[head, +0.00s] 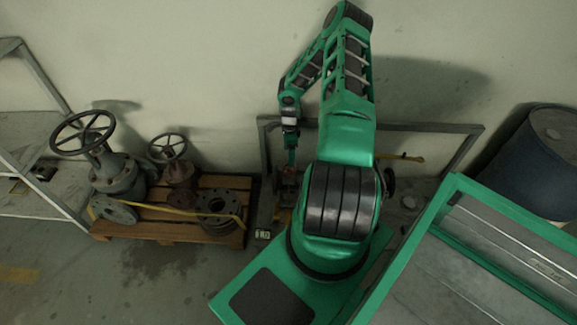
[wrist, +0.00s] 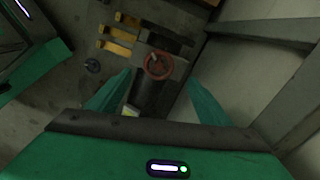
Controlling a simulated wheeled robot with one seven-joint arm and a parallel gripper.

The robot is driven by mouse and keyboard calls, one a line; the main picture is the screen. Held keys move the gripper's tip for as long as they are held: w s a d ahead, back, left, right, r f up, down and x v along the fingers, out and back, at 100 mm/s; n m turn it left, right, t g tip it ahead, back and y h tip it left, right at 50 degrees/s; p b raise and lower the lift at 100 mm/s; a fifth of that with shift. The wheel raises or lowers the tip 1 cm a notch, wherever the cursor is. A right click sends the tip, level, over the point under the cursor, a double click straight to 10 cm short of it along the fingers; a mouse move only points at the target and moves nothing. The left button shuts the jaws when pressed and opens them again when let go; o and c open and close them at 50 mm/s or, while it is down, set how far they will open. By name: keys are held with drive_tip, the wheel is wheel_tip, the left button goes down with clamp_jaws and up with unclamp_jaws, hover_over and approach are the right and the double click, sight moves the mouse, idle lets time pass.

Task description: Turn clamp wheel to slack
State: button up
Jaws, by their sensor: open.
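A small red handwheel (wrist: 158,66) shows in the wrist view, just beyond and between my fingertips. In the head view my gripper (head: 291,158) points down behind my arm base, near the wall. A small reddish part (head: 295,173) shows just under it there. The rest of the clamp is mostly hidden by my arm.
A wooden pallet (head: 165,232) at left holds valves with large dark handwheels (head: 83,132) and flanges. A grey metal frame (head: 430,128) stands around my gripper's area. A blue drum (head: 540,160) is at right. Floor in front of the pallet is clear.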

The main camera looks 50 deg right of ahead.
sight(289, 170)
wheel_tip(289, 170, down, 8)
drive_tip(key=shift+f, duration=0.25)
